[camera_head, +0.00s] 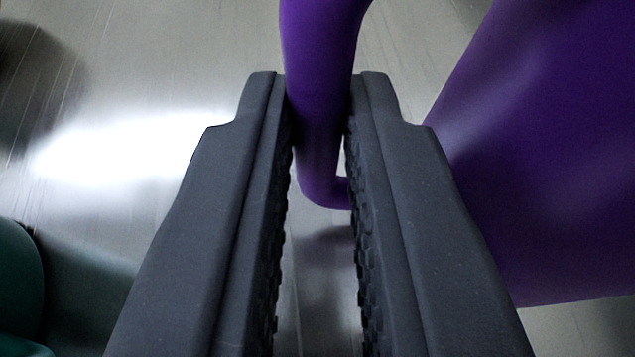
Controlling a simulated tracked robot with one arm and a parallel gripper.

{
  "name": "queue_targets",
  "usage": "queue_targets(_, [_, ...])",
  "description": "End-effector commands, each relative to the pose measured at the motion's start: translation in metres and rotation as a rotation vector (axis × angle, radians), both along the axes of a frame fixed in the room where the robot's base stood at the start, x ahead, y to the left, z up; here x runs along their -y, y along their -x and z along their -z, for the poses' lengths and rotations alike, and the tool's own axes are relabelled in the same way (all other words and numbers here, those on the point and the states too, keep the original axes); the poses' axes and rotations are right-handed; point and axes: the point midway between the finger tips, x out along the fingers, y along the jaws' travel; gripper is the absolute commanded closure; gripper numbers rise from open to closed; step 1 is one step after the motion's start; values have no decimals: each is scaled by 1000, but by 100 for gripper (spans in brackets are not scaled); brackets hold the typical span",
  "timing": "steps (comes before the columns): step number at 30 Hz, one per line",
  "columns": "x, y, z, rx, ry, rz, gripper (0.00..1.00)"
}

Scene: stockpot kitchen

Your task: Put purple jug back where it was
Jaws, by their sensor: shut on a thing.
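The purple jug (545,150) fills the right side of the camera_head view, and its top and right side run out of the frame. Its handle (322,60) curves down at the top middle. My gripper (319,95) is shut on the handle, with one dark finger on each side of it. The handle's lower bend shows between the fingers. The right finger covers part of the jug's left side. I cannot tell whether the jug's base touches the surface below.
A grey, streaked surface (150,90) with a bright reflection lies below. A dark green object (18,285) is cut off at the lower left edge. A dark shadow or blurred shape lies at the upper left. The surface left of my gripper looks mostly clear.

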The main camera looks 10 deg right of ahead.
Motion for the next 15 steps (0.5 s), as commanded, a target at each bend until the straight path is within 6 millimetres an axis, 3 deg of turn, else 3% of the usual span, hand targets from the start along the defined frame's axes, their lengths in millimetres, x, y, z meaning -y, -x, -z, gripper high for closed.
queue_targets(8, [0,0,1,3,0,0,100])
queue_targets(9, [0,0,2,3,0,-1,85])
queue_targets(11, [0,0,1,2,0,-1,69])
queue_targets(15, [0,0,2,2,0,-1,66])
